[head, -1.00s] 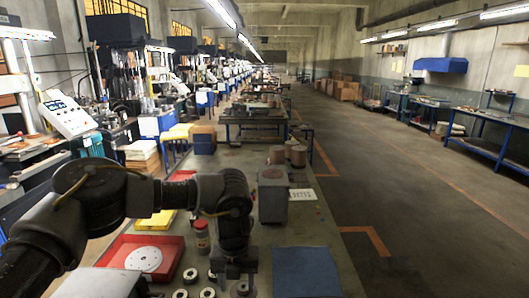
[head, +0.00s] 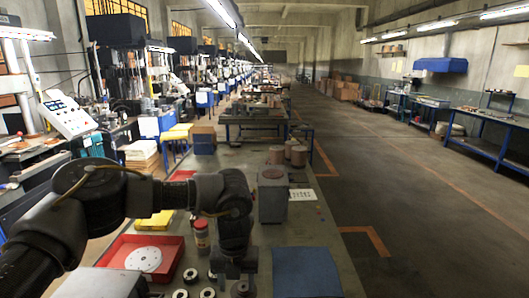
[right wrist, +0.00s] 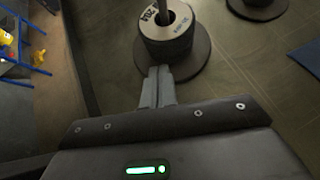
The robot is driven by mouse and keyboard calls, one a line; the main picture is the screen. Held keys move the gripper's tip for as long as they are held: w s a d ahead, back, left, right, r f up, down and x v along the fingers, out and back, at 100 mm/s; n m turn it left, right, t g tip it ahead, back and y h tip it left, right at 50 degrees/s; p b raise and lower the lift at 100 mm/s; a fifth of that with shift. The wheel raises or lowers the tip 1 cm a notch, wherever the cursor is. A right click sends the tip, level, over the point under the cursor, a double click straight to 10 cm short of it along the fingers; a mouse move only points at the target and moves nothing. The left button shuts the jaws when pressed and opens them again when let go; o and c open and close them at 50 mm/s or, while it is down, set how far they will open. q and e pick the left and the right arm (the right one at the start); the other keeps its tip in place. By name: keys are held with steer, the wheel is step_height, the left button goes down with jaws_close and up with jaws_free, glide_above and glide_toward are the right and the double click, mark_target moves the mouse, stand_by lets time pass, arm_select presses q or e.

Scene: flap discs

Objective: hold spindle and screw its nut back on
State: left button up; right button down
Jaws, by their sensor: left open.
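In the right wrist view, an upright metal spindle (right wrist: 161,14) rises through a grey, lettered disc stack (right wrist: 168,38) on a dark round base (right wrist: 189,72). My right gripper (right wrist: 158,72) has its fingers together, with nothing visible between them. Its tips overlap the near side of the base in the picture; whether they touch is unclear. In the head view, my left gripper (head: 235,272) is open and points down at the bench's near end. A small round piece (head: 241,289) shows just below it. I cannot make out the nut.
Several rings, one being this ring (head: 180,294), lie at the near edge. A red tray (head: 172,272) holds a white disc (head: 144,259). A jar (head: 201,238), grey box (head: 272,200) and blue mat (head: 306,271) stand around. A second base (right wrist: 257,8) shows in the wrist view.

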steer(key=shift+f, duration=0.6)
stand_by(0.4)
steer(key=shift+r, duration=0.1)
arm_select(q)
steer(key=shift+r+p, duration=1.4)
arm_select(e)
steer(key=shift+r, duration=2.9)
